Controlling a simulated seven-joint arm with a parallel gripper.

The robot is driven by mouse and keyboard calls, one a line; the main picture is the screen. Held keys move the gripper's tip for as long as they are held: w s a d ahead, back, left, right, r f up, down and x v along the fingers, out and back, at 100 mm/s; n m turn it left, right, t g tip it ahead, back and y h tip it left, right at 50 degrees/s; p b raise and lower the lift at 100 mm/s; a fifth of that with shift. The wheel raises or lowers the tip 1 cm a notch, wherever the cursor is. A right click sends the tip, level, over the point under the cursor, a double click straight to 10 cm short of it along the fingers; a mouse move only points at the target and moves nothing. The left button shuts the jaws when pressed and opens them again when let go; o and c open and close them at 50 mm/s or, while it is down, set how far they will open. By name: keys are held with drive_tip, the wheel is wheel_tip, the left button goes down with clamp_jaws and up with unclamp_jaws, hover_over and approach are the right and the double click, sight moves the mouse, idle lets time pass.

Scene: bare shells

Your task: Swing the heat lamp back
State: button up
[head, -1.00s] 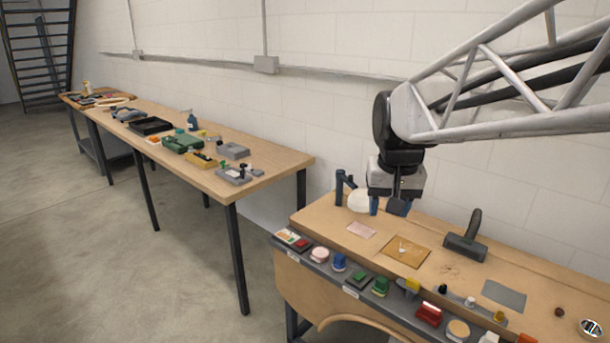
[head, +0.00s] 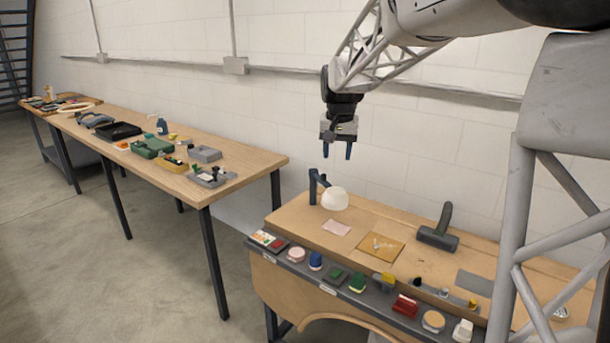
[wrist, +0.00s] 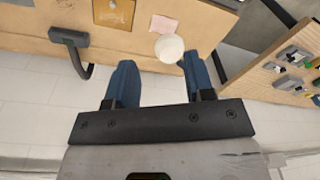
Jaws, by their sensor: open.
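The heat lamp has a white dome shade (head: 335,199) on a dark blue-grey bent post (head: 314,186) at the back left corner of the near bench. The shade hangs over the wooden top, right of the post. My gripper (head: 337,151) is open and empty, pointing down above the lamp and apart from it. In the wrist view the white shade (wrist: 169,48) shows beyond the gap between the blue fingers (wrist: 158,62), nearer the right finger. The lamp's post is largely hidden there by that finger.
A dark block with an upright handle (head: 438,231) stands on the near bench (head: 380,217), right of the lamp. A pink sheet (head: 337,228) and a tan square (head: 382,246) lie in front. Several coloured items line the front ledge. A long cluttered table (head: 250,165) stands left.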

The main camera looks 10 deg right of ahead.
drive_tip(key=w+d+f+m, duration=0.1)
drive_tip(key=w+f, duration=0.3)
drive_tip(key=w, duration=1)
drive_tip(key=m+g, duration=0.1)
hover_over(326, 185)
drive_tip(key=w, duration=0.4)
wheel_tip(326, 185, down, 9)
drive_tip(key=shift+s+f, duration=0.1)
drive_tip(key=shift+s, duration=0.05)
drive_tip(key=shift+f, duration=0.1)
drive_tip(key=shift+f, duration=3.9)
drive_tip(key=shift+c, duration=0.5)
clamp_jaws()
